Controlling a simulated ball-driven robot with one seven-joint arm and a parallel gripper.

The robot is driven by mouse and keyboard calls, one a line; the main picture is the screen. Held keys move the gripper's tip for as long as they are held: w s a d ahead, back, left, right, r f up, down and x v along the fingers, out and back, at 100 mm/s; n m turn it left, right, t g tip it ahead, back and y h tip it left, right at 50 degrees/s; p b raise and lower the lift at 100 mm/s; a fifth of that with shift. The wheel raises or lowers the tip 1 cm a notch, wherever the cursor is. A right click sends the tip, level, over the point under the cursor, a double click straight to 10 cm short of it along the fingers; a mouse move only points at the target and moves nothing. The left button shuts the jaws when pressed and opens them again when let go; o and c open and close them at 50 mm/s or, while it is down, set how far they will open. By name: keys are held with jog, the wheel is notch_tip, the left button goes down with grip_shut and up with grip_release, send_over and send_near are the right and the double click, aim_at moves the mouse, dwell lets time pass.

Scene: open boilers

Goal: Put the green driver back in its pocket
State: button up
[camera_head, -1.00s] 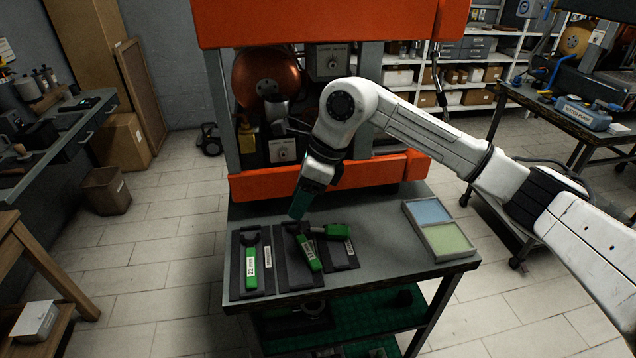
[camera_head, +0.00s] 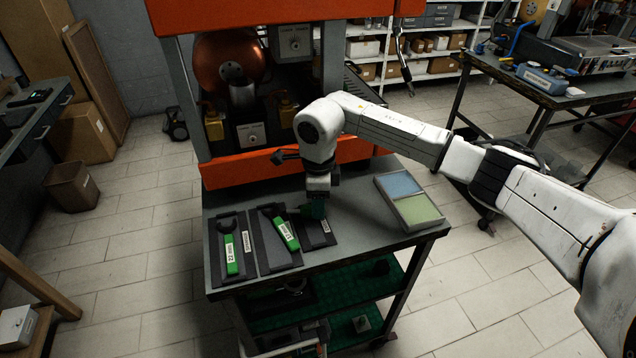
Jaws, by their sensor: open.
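Two green-handled tools, a left one (camera_head: 231,254) and a middle one (camera_head: 286,234), lie in the trays to the left. A box with blue and green panels (camera_head: 410,201) stands to the right. The orange boiler frame (camera_head: 290,160) borders the bench's back.

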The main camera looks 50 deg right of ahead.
jog(key=shift+f, duration=0.85)
grip_shut()
jog(key=shift+r+p, duration=2.1)
jog(key=shift+r, duration=1.45)
jog(key=shift+c, duration=2)
grip_release()
grip_shut()
